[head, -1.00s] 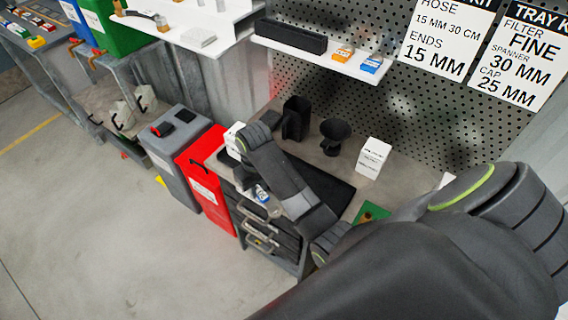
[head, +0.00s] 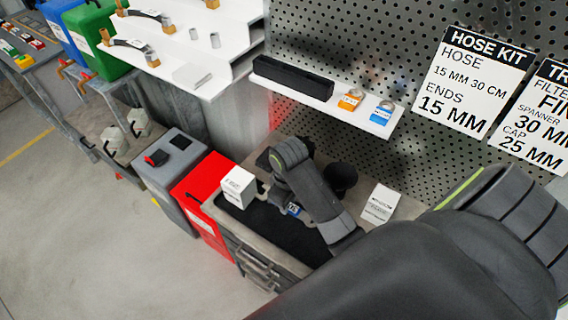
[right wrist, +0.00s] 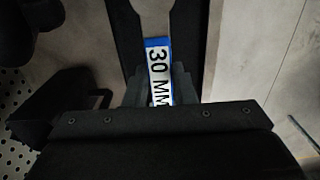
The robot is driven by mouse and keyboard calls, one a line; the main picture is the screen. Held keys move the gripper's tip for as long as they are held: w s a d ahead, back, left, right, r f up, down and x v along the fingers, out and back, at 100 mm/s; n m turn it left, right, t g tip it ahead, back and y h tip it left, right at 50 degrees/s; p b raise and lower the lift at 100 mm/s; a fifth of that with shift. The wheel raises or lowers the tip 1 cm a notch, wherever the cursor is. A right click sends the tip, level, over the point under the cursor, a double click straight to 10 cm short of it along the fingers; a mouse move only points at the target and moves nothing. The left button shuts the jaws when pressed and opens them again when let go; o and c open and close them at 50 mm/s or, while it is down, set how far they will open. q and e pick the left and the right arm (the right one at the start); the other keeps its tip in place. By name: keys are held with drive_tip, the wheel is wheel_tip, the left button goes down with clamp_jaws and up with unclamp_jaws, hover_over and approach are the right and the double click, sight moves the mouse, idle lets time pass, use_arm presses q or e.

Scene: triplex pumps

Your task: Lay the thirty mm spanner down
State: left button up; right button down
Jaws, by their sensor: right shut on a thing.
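The thirty mm spanner shows in the right wrist view as a grey metal tool (right wrist: 151,18) with a blue-edged white label reading 30 MM. My right gripper (right wrist: 160,88) is shut on it at the labelled part. In the head view my right arm reaches over the workbench, and a bit of the blue label (head: 293,210) shows below my wrist. The arm hides most of the spanner and the fingers. A black mat (head: 252,219) lies on the bench under them. I cannot tell whether the spanner touches it. My left gripper is not in view.
A white shelf (head: 375,124) with padlock-like tags hangs above. A red bin (head: 201,200) stands left of the bench.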

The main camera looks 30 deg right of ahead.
sight(287, 225)
wheel_tip(287, 225, down, 3)
drive_tip(key=shift+w+d+r+p, duration=0.1)
drive_tip(key=shift+d+r+p, duration=0.1)
drive_tip(key=shift+p, duration=0.1)
drive_tip(key=shift+s+a+f, duration=0.2)
drive_tip(key=shift+f, duration=0.45)
drive_tip(key=shift+s+a+f, duration=0.2)
drive_tip(key=shift+f, duration=0.75)
drive_tip(key=f, duration=0.2)
drive_tip(key=f+p, duration=0.1)
drive_tip(key=shift+w+d+f, duration=0.15)
drive_tip(key=shift+w+d, duration=0.05)
drive_tip(key=shift+w, duration=0.05)
drive_tip(key=shift+f, duration=0.3)
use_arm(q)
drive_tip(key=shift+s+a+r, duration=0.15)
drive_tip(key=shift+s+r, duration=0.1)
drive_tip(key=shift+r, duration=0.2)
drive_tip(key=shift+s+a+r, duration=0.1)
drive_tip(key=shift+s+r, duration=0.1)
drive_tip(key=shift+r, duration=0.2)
use_arm(e)
drive_tip(key=shift+s+a, duration=0.1)
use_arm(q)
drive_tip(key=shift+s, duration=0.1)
